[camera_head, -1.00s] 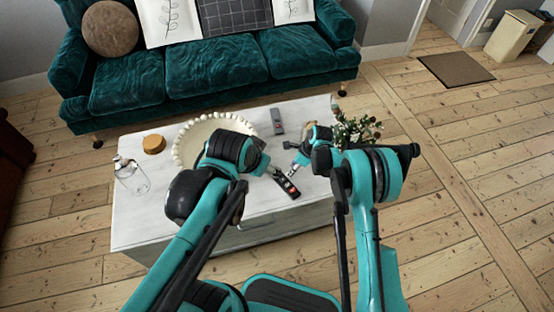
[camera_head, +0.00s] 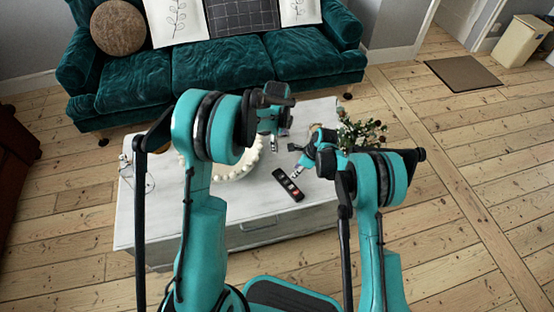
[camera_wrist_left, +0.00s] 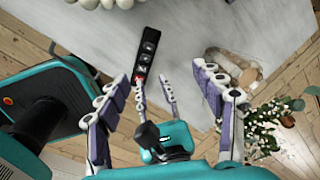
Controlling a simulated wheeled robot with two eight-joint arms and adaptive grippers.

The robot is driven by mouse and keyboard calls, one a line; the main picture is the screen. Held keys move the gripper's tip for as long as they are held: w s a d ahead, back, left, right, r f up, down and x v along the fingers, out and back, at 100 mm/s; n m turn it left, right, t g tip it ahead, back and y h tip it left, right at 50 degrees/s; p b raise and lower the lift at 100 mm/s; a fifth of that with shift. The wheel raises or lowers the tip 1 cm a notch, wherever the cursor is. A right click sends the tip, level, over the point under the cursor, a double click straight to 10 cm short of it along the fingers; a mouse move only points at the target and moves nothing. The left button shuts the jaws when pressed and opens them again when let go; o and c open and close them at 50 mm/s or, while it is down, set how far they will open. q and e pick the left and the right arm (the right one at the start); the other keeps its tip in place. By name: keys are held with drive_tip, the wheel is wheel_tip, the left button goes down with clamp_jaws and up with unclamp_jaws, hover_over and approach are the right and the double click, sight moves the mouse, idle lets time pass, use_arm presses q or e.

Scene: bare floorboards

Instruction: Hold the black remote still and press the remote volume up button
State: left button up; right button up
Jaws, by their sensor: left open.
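My right gripper (camera_head: 294,160) is open just beyond the remote in the head view. My left gripper (camera_head: 279,124) is raised over the table's far side, partly hidden by its wrist. Its open, empty fingers (camera_wrist_left: 161,74) frame the remote in its wrist view.
A leafy plant (camera_head: 362,130) stands at the right end. A green sofa (camera_head: 215,75) is behind. The table's front right is clear.

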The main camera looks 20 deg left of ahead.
sight(277, 171)
use_arm(q)
drive_tip(key=w+f+m, duration=0.1)
drive_tip(key=f+m, duration=0.1)
drive_tip(key=f, duration=0.3)
drive_tip(key=a+f+m+g, duration=0.1)
drive_tip(key=f+m, duration=0.1)
drive_tip(key=f, duration=0.3)
drive_tip(key=w+f+m, duration=0.1)
drive_tip(key=f+m, duration=0.1)
drive_tip(key=f, duration=0.4)
drive_tip(key=shift+w+a+g, duration=0.3)
drive_tip(key=shift+a+g, duration=0.1)
drive_tip(key=shift+f, duration=0.8)
wheel_tip(277, 171, down, 7)
drive_tip(key=shift+f, duration=0.1)
drive_tip(key=c, duration=1.3)
use_arm(e)
clamp_jaws()
